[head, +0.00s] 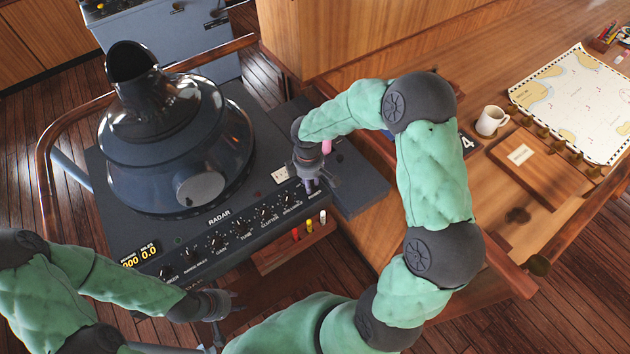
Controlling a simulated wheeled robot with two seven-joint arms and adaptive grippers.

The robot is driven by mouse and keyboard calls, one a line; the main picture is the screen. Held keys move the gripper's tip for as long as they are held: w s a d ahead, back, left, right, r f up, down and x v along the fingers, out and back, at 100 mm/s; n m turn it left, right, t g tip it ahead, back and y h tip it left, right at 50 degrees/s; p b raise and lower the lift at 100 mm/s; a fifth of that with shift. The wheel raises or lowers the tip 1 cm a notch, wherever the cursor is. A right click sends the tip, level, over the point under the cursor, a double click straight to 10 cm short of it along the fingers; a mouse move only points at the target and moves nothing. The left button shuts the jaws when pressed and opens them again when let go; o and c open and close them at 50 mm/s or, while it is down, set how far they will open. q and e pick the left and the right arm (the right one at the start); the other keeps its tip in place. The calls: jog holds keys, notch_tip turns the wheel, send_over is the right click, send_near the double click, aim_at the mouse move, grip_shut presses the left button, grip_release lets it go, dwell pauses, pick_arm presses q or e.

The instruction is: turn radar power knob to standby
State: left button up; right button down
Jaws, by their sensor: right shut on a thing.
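The radar console (130,235) carries a dark hooded viewer and a sloped front panel marked RADAR with a row of knobs. My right gripper (312,184) points down at the right end of this row and is shut on the power knob. The fingers hide the knob, so its setting cannot be read. My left gripper (230,304) hangs low in front of the console, apart from the panel. Its fingers are too dark and small to tell if they are open.
A lit display (140,254) is at the panel's left end. Coloured pens (309,225) sit below the panel's right end. A wooden rail (45,165) borders the console. A desk to the right bears a white mug (491,121), a chart (578,105) and a wooden box (522,155).

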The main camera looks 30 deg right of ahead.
aim_at(312, 183)
pick_arm(q)
jog(key=shift+f, duration=0.15)
pick_arm(e)
jog(key=shift+d+m, duration=0.1)
jog(key=shift+m, duration=0.2)
jog(key=c, duration=1.3)
grip_release()
jog(key=shift+s, duration=0.1)
jog(key=o, duration=0.3)
jog(key=shift+d, duration=0.1)
pick_arm(q)
jog(key=shift+d, duration=0.15)
pick_arm(e)
jog(key=shift+r, duration=0.3)
pick_arm(q)
jog(key=shift+a+f, duration=0.2)
jog(key=shift+a, duration=0.7)
pick_arm(e)
notch_tip(312, 183, up, 12)
jog(key=shift+d+f, duration=0.15)
jog(key=shift+f, duration=0.1)
